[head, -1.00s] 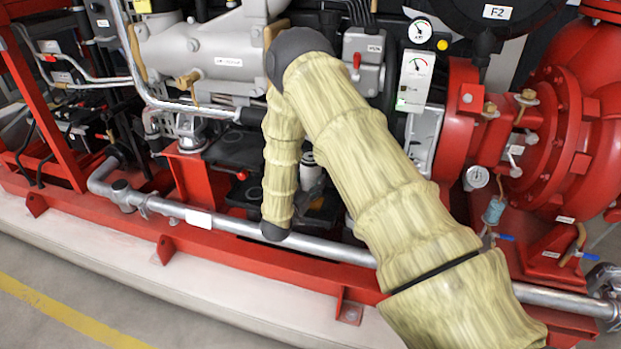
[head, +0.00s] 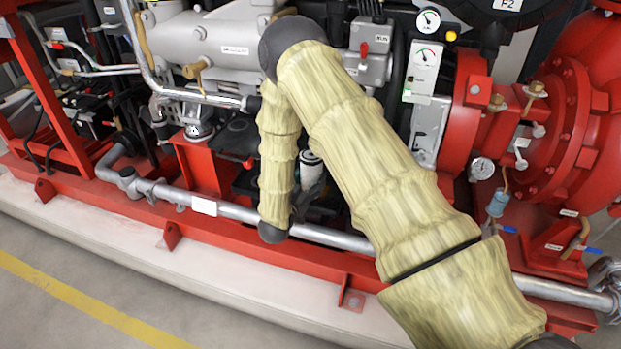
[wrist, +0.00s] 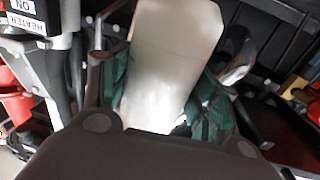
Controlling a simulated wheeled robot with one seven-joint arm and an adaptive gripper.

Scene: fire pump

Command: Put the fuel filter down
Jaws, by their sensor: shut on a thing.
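The fuel filter (wrist: 175,45) is a pale, smooth body filling the upper middle of the wrist view. My gripper (wrist: 162,98) is shut on it, with green pads on its left and right sides. The dark gripper body covers the near end of the filter. In the head view, my forearm hides most of the gripper. A small white-and-dark cylinder (head: 311,160) shows just right of my forearm, and I cannot tell for sure whether it is the held filter. Whether the filter touches a surface below is hidden.
A grey housing (head: 215,45) stands above left, and the red pump (head: 560,130) at right. A "HEATER ON" label (wrist: 28,17) shows at upper left in the wrist view.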

